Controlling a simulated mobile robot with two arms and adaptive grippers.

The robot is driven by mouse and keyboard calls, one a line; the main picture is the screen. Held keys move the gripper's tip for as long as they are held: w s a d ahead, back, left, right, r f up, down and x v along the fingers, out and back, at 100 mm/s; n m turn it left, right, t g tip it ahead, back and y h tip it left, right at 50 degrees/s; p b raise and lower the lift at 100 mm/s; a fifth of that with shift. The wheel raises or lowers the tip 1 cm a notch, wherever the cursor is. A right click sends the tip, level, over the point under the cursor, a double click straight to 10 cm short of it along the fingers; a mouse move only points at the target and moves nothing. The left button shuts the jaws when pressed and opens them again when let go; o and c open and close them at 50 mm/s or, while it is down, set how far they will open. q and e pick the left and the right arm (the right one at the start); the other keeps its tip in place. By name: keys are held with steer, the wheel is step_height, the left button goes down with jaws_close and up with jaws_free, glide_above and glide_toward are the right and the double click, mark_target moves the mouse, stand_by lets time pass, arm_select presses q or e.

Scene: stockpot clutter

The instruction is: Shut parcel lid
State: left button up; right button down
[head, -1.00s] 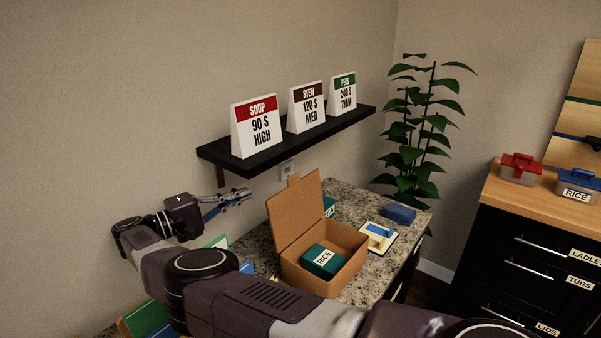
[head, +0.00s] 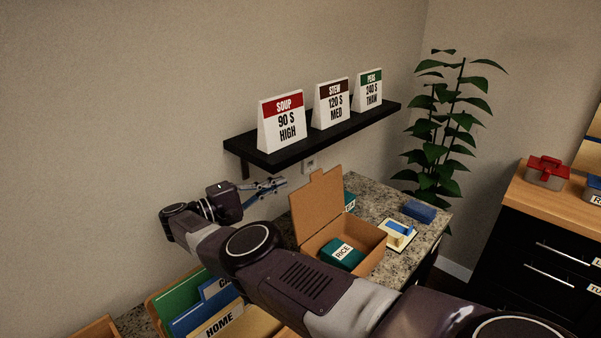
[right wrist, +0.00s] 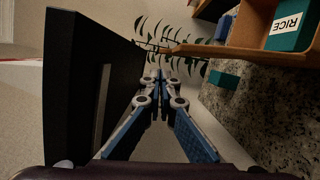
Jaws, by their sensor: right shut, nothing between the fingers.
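The parcel is an open brown cardboard box (head: 368,262) on the granite counter. Its lid (head: 318,210) stands upright along the box's left-hand side, with a small tab on top. A teal packet marked RICE (head: 343,254) lies inside. My right gripper (head: 280,184) is shut and empty, to the left of the lid's upper part and apart from it. In the right wrist view the closed fingers (right wrist: 162,78) point toward the plant, with the cardboard (right wrist: 240,52) and the RICE packet (right wrist: 290,24) at upper right. My left gripper is out of view.
A black shelf (head: 315,130) with SOUP, STEW and PEAS signs hangs above the gripper; it looms close at left in the wrist view (right wrist: 85,85). A blue block (head: 419,211) and a cream-and-blue item (head: 398,234) lie right of the box. Folders (head: 205,310) stand in front.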

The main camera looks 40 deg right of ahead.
steer(key=s+d+p, duration=0.1)
steer(key=d+p, duration=0.1)
steer(key=d, duration=0.5)
steer(key=shift+d+r, duration=0.15)
steer(key=shift+d, duration=0.1)
steer(key=shift+s, duration=0.1)
